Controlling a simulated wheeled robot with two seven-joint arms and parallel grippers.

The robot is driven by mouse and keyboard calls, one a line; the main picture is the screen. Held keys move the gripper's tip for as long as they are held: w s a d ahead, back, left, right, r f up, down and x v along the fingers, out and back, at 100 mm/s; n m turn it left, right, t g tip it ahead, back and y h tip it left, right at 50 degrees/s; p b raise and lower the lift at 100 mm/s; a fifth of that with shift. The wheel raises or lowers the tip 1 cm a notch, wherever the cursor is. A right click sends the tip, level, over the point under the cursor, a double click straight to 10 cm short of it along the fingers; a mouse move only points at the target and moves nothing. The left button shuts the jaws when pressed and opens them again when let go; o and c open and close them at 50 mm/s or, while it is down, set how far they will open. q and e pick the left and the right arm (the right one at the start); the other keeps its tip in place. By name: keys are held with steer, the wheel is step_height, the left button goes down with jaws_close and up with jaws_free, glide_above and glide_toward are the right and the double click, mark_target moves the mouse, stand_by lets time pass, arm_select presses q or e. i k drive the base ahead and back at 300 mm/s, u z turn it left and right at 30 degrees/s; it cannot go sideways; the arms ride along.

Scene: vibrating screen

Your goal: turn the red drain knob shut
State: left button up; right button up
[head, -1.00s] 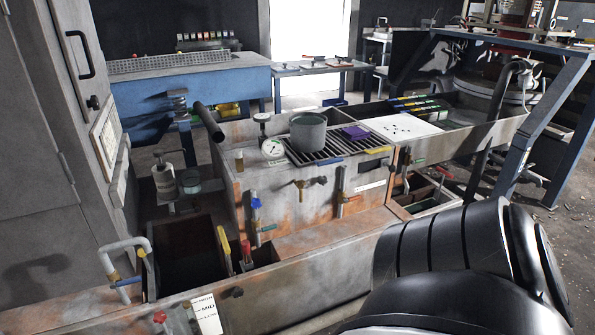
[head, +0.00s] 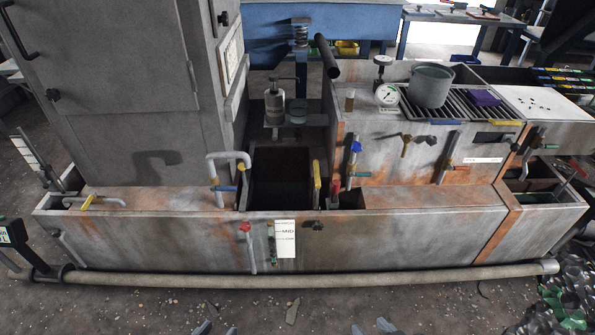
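A red knob (head: 245,226) sits on the front wall of the long metal tank (head: 390,240), at the top of a thin vertical pipe (head: 251,252), left of a white label with MID on it. This looks like the drain knob, though I cannot tell how far it is turned. The fingertips of my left gripper (head: 215,329) show at the bottom edge, apart and empty, below the knob. The fingertips of my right gripper (head: 372,328) show at the bottom edge further right, also apart and empty. Neither touches anything. The rest of both grippers is out of frame.
A red-handled valve (head: 335,188) stands by the small opening in the tank top. A horizontal pipe (head: 310,280) runs along the tank's foot. A grey cabinet (head: 110,110) stands behind left. The floor before the tank is mostly clear.

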mark_target(244, 226)
steer(key=u, duration=0.95)
steer(key=i, duration=1.25)
steer(key=u, duration=0.1)
